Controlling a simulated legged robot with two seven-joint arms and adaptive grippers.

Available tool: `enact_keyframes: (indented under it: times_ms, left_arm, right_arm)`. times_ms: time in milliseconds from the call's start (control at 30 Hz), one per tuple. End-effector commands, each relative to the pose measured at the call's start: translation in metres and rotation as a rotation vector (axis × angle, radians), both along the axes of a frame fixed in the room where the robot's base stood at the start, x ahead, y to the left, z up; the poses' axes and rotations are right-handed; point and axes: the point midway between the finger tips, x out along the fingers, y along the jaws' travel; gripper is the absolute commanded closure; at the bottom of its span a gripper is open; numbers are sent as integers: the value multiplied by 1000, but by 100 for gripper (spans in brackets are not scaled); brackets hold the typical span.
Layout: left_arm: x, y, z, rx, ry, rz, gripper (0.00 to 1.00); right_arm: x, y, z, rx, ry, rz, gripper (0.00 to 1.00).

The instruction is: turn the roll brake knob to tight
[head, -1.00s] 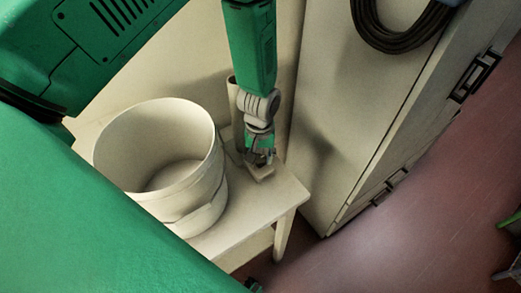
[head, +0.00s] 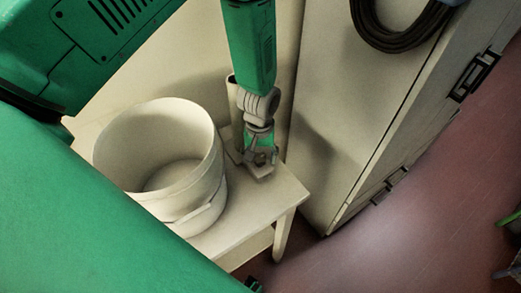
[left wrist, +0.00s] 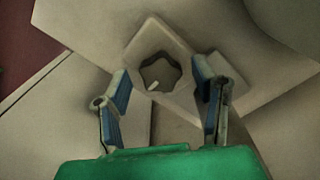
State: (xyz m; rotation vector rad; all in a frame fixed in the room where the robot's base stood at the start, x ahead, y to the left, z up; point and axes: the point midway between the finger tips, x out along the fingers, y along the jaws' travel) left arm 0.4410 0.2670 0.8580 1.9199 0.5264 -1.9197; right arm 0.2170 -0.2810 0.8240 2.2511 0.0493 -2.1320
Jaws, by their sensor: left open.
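The roll brake knob (left wrist: 160,72) is a dark, lobed knob on a pale square plate (left wrist: 185,48) in the left wrist view. A short white mark on it points down and slightly left in that view. My left gripper (left wrist: 161,70) is open, with one blue-padded finger on each side of the knob, and the pads look apart from it. In the head view my left gripper (head: 261,160) points down over the plate (head: 262,172) near the table's right end, hiding the knob. My right gripper is not in view.
A large pale bucket (head: 195,207) stands on the pale table (head: 262,205), left of my left gripper. A pale upright cylinder (head: 233,92) is just behind the wrist. A pale cabinet (head: 345,120) with a dark coiled hose (head: 400,42) is to the right.

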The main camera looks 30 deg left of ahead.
Motion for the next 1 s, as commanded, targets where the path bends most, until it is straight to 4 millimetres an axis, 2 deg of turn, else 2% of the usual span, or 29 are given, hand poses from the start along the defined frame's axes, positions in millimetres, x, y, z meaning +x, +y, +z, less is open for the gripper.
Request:
enact_keyframes:
  times_ms: [167, 400, 600, 800, 1000]
  left_arm:
    - [2, 0, 21, 0, -4, 0, 47]
    - [2, 0, 73, 0, -4, 0, 47]
    - [3, 0, 105, 1, -3, 0, 47]
    - [2, 0, 117, 1, -1, -1, 47]
    - [2, 0, 118, 0, 0, -1, 47]
  right_arm:
    - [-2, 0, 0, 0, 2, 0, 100]
    - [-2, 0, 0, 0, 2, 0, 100]
    - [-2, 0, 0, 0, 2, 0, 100]
    - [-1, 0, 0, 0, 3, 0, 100]
    - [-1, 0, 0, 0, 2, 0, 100]
